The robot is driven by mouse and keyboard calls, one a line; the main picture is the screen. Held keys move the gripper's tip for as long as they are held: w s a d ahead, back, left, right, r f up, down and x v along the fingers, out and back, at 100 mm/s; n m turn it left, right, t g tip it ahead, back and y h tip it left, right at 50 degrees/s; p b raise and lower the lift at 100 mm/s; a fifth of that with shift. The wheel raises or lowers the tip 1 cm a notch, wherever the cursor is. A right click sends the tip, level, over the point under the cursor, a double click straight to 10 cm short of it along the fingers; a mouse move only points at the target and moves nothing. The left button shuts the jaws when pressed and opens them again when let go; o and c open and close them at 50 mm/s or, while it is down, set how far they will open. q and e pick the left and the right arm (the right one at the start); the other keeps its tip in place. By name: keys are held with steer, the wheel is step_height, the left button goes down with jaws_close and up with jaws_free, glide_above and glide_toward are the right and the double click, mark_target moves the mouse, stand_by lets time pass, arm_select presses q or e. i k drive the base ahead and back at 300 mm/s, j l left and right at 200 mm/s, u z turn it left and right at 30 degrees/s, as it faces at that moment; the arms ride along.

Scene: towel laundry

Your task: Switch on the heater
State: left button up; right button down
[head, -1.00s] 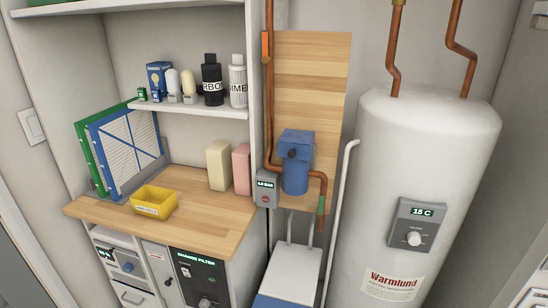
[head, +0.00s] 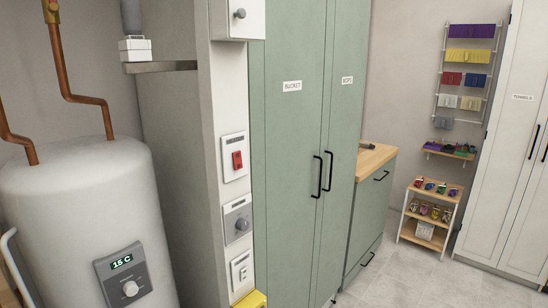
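The heater is a white upright tank (head: 78,215) at the left of the head view, with copper pipes on top. Its grey control panel (head: 124,275) shows a lit "15 C" display (head: 121,262) above a white round knob (head: 130,289). On the narrow wall face to its right is a white plate with a red rocker switch (head: 237,160). The switch position is too small to tell. Below it are a grey plate with a round knob (head: 242,224) and a small white plate (head: 241,270). Neither of my grippers shows.
Tall green cabinets labelled "BUCKET" (head: 291,120) and "MOPS" (head: 346,130) stand right of the switches. A wooden-topped counter (head: 374,158), a small shelf cart (head: 430,216) and a white cabinet (head: 508,150) are further right. Grey floor (head: 405,280) is open between them.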

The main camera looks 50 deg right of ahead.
mark_target(237, 164)
steer(key=z, duration=1.45)
